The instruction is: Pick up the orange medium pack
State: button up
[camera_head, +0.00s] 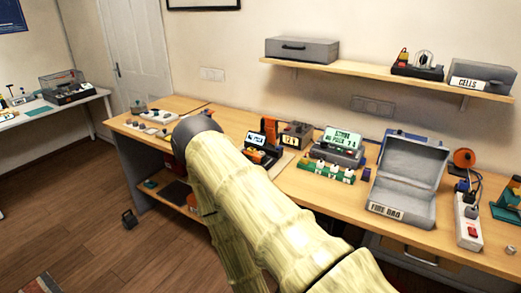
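The orange medium pack is hard to single out at this size. An upright orange block (269,129) stands near the back of the workbench, beside a small unit with a display (294,136) that has some orange on its side. Either may be the pack; I cannot tell which. My pale yellow arm crosses the middle of the head view and hides part of the bench's front and left. My gripper does not show, so its fingers and anything in them are hidden.
The workbench (390,233) carries a black meter (263,150), a console with a green display (340,146), an open grey case (405,180), an orange spool (463,158) and a power strip (468,222). A wall shelf (390,77) holds a grey box (302,49) and a cells box (482,76).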

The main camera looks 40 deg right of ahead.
aim_at(251, 153)
jog(key=z, duration=0.7)
jog(key=i, duration=0.8)
jog(key=z, duration=0.8)
